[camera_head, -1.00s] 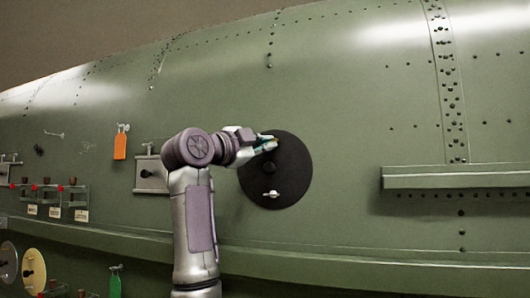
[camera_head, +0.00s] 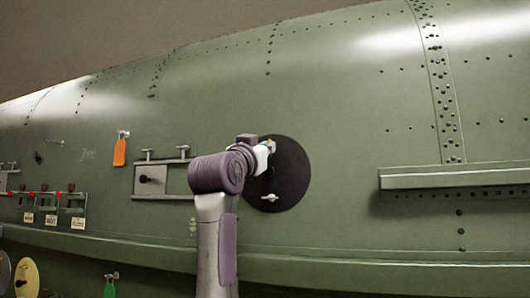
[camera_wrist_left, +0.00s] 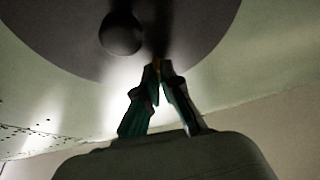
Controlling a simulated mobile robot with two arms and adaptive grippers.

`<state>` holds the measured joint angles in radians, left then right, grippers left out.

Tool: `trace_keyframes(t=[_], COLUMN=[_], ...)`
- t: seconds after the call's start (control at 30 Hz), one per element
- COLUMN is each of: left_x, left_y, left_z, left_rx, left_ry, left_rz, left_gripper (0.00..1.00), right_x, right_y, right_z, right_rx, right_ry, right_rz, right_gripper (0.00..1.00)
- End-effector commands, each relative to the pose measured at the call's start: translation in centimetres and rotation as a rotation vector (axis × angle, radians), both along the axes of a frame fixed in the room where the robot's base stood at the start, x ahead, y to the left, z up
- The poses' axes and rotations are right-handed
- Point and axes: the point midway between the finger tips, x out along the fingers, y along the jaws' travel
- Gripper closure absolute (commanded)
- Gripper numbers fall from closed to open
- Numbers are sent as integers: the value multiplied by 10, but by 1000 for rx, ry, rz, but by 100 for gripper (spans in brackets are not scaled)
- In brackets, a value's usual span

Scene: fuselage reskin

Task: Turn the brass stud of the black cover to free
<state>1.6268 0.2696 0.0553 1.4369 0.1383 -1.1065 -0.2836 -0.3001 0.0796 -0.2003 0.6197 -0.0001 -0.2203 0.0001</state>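The round black cover (camera_head: 290,180) is on the green fuselage skin, with a pale wing-shaped stud (camera_head: 270,197) near its lower edge. My left gripper (camera_head: 269,146) is at the cover's upper part, partly hidden by my own wrist. In the left wrist view, the cover (camera_wrist_left: 195,25) fills the top, with a round black knob (camera_wrist_left: 121,33). There my left gripper's fingertips (camera_wrist_left: 158,68) come together on a small brass stud (camera_wrist_left: 157,62) near the cover's edge; most of the stud is hidden between them. My right gripper is not in view.
A framed plate with a black knob (camera_head: 152,180) and an orange tag (camera_head: 120,151) are left of my arm. A ledge (camera_head: 450,177) sticks out at the right. Small racks (camera_head: 50,208) stand at the far left. The skin between cover and ledge is clear.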

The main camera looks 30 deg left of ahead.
Motion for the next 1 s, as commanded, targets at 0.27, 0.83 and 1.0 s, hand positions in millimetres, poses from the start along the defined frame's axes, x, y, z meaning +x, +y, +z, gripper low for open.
trace_keyframes(t=[0.27, 0.83, 1.0], left_x=[1, 1, 1], left_y=[-2, -2, -2], left_z=[-1, 0, 0], left_rx=[-136, -192, -192], left_ry=[-31, -44, -44], left_rz=[-3, -3, -2], left_gripper=[100, 100, 85], right_x=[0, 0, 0], right_y=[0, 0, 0], right_z=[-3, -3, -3], right_rx=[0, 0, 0], right_ry=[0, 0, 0], right_rz=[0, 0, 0], right_gripper=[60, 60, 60])
